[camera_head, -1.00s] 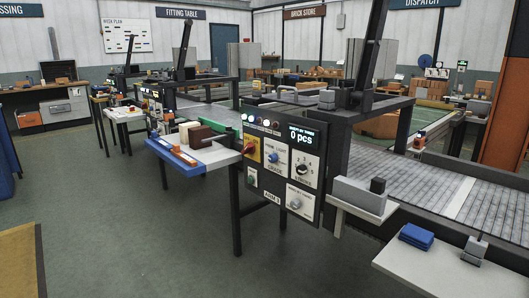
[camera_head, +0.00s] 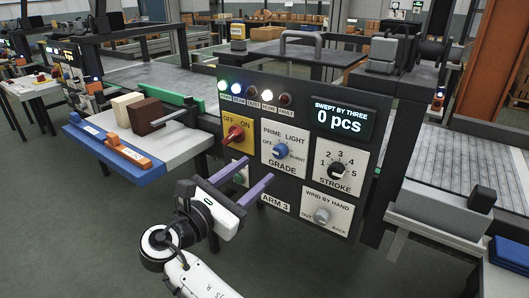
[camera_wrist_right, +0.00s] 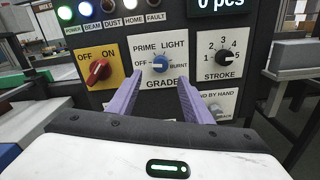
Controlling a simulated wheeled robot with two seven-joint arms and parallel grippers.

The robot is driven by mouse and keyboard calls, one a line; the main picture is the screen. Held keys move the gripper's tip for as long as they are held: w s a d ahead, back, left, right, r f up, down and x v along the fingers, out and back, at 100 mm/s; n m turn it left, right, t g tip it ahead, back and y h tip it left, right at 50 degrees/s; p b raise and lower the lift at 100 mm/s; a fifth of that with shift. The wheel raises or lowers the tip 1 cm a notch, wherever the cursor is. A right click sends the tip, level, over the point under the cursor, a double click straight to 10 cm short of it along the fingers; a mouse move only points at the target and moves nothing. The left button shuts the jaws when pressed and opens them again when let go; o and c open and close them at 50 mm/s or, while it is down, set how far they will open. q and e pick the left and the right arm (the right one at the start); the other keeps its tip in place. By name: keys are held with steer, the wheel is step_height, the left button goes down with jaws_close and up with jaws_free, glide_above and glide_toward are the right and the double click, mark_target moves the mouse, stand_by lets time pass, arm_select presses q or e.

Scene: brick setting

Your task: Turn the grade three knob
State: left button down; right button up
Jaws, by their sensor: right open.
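The blue grade knob (camera_head: 280,151) sits on a white plate marked OFF, PRIME, LIGHT and BURNT, on the dark ARM 3 panel (camera_head: 308,97). It also shows in the right wrist view (camera_wrist_right: 159,63), where I cannot surely read its setting. My right gripper (camera_head: 258,170) is open and empty, its purple fingers pointing at the panel below and left of the knob in the head view. In the right wrist view its fingertips (camera_wrist_right: 160,78) stand either side of the knob's column, just below it, apart from it. My left gripper is not in view.
A red switch (camera_head: 234,134) on a yellow plate is left of the knob. A black stroke knob (camera_head: 338,169) is right, with a wind-by-hand knob (camera_head: 321,216) below. A side shelf (camera_head: 165,150) with blocks juts out left. The panel display reads 0 pcs.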

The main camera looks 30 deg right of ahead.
mark_target(277, 153)
steer(key=x, duration=0.7)
steer(key=shift+d, duration=0.2)
steer(key=shift+w+d, duration=0.2)
steer(key=shift+d, duration=0.35)
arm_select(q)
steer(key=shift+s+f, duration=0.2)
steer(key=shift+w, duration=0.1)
arm_select(e)
steer(key=shift+w, duration=0.1)
steer(key=c, duration=1.1)
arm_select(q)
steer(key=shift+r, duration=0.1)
arm_select(e)
steer(key=shift+o, duration=0.2)
